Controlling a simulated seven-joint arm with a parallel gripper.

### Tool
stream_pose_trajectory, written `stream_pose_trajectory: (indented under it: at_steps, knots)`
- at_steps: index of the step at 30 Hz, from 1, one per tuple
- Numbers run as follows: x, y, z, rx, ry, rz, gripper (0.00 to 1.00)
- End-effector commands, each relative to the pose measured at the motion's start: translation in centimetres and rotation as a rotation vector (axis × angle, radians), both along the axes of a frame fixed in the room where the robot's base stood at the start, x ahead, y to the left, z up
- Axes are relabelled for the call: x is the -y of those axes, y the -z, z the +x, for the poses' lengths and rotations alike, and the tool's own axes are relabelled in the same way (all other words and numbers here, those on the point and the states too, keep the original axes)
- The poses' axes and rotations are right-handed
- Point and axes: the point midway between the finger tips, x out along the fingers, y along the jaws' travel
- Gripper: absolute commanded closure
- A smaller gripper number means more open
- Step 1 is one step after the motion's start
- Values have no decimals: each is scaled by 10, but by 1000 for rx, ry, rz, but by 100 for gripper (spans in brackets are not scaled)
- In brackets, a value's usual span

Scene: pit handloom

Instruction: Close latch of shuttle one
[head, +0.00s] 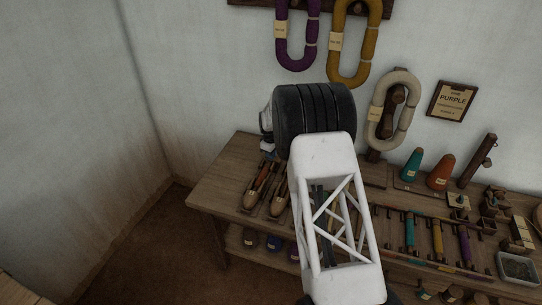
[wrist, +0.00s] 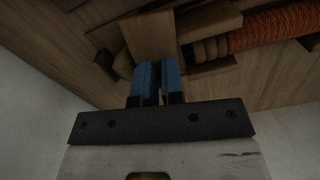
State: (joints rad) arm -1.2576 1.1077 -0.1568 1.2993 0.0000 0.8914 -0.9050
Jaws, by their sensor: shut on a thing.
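Two wooden boat-shaped shuttles, one on the left (head: 261,184) and one on the right (head: 279,198), lie side by side on the left end of the bench in the head view. In the wrist view, orange thread (wrist: 280,28) is wound on a pirn in a wooden shuttle. A small wooden block, which looks like the latch (wrist: 150,34), is at the left end of the pirn. My gripper (wrist: 159,66) has its blue fingers nearly together at the block's near edge, shut on it. The fingertips' contact is partly hidden. My arm hides the fingers in the head view.
The wooden bench (head: 222,178) runs along the wall. To the right stand a teal cone (head: 413,164), an orange cone (head: 440,172) and several thread-wound bobbins. Yarn hanks hang above, including a purple one (head: 296,42). The bench's left corner is clear.

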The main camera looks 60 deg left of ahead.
Motion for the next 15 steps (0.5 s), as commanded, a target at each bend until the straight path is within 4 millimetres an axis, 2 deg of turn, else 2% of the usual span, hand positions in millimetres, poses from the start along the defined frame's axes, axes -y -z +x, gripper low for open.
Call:
stream_pose_trajectory:
  at_steps: [7, 15]
  knots:
    - [0, 0, 0, 0, 161, 0, 100]
    - [0, 0, 0, 0, 212, 0, 100]
